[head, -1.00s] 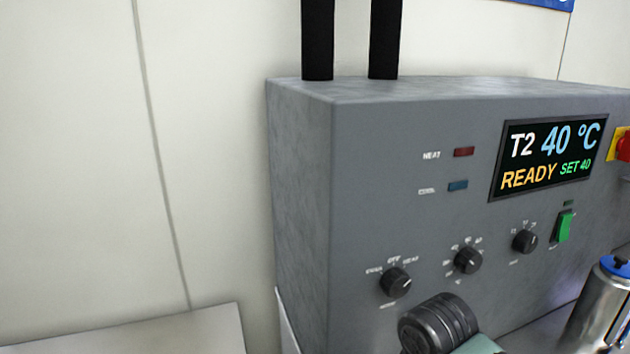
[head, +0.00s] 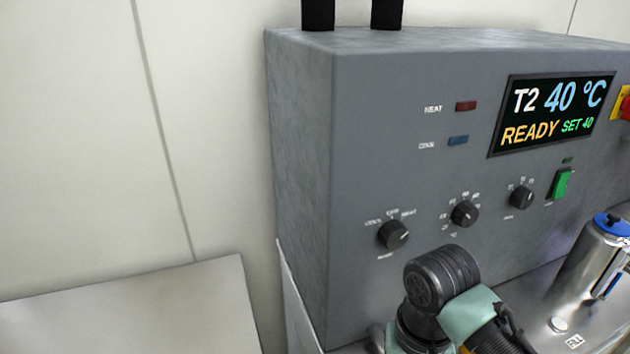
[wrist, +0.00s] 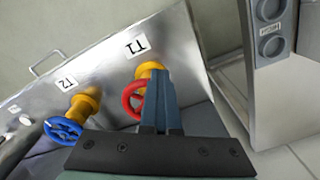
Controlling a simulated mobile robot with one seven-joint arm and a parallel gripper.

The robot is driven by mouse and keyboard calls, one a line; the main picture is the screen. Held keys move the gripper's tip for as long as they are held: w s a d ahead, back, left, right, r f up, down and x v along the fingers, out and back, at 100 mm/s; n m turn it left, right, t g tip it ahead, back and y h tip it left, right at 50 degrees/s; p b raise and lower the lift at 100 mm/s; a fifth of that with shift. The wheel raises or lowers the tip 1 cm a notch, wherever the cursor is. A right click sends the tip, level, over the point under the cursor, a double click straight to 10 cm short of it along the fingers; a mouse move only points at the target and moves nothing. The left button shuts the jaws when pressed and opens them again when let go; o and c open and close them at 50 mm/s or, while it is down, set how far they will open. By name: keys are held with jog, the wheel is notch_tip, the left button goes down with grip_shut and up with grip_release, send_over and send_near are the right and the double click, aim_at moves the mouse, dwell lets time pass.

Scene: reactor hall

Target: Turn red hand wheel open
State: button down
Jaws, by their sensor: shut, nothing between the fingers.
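The red hand wheel (wrist: 133,99) shows in the wrist view, on a yellow valve body (wrist: 149,69) below a label reading T1 (wrist: 137,46). My gripper (wrist: 158,84) is shut and empty. Its fingers stand just right of the wheel in the picture and hide its right part. I cannot tell whether they touch it. In the head view neither the wheel nor my gripper shows; only part of my arm is there.
A blue hand wheel (wrist: 63,131) on another yellow valve, marked T2, is to the left. A grey control unit (head: 350,150) with display (head: 552,112) reads T2 40 °C, READY. A steel vessel with a blue lid (head: 602,262) stands at right.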

jog(key=shift+s+d+r+p, duration=0.1)
jog(key=shift+s+d+p, duration=0.1)
jog(key=shift+d+p, duration=1.25)
jog(key=shift+d, duration=0.1)
jog(key=shift+w+d, duration=0.1)
jog(key=shift+d, duration=0.05)
jog(key=shift+s+d+p, duration=0.1)
jog(key=shift+s+p, duration=0.2)
jog(key=shift+p, duration=0.15)
notch_tip(320, 180, up, 6)
jog(key=p, duration=0.6)
jog(key=shift+s, duration=0.1)
